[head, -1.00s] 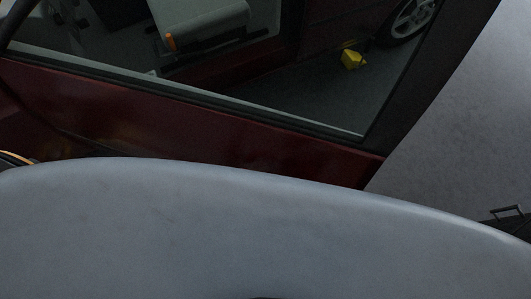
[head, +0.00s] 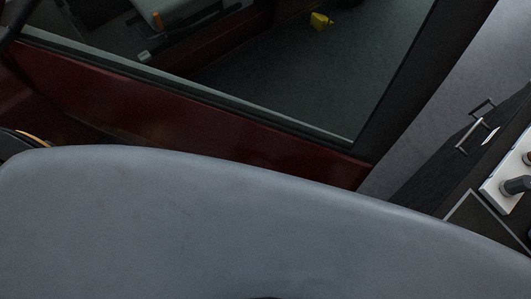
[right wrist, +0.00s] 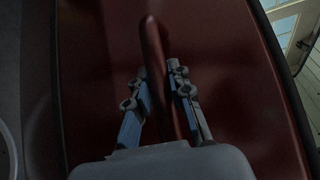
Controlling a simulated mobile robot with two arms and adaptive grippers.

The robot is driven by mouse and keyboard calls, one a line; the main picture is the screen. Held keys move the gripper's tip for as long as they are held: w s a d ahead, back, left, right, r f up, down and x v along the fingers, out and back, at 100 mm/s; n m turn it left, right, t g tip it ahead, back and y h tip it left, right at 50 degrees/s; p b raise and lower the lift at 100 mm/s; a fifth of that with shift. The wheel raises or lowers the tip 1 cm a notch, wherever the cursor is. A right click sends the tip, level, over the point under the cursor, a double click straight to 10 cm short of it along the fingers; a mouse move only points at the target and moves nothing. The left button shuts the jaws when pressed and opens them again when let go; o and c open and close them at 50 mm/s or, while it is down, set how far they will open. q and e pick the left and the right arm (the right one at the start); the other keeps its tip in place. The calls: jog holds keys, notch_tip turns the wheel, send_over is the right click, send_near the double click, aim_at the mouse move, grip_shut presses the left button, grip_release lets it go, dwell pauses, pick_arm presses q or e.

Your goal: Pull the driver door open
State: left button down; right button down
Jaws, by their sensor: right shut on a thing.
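The dark red driver door (head: 180,130) with its window fills the upper left of the head view. In the right wrist view the red door panel (right wrist: 90,60) lies under my right gripper (right wrist: 162,85). A red bar-shaped door handle (right wrist: 153,45) runs between the gripper's two fingers, and the gripper is shut on it. The handle's lower end is hidden behind the gripper body. In the head view my right gripper is hidden behind the large grey body part in front. My left gripper is not in view.
Through the window a yellow object (head: 320,21) lies on the dark floor. At the right stands a dark cabinet (head: 435,180) with metal handles and a white panel (head: 508,185) on top. Grey floor (head: 450,90) shows between door and cabinet.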

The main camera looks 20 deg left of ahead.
jog(key=shift+s, duration=0.15)
jog(key=c, duration=1.2)
grip_release()
jog(key=shift+a, duration=0.1)
jog(key=v, duration=1.2)
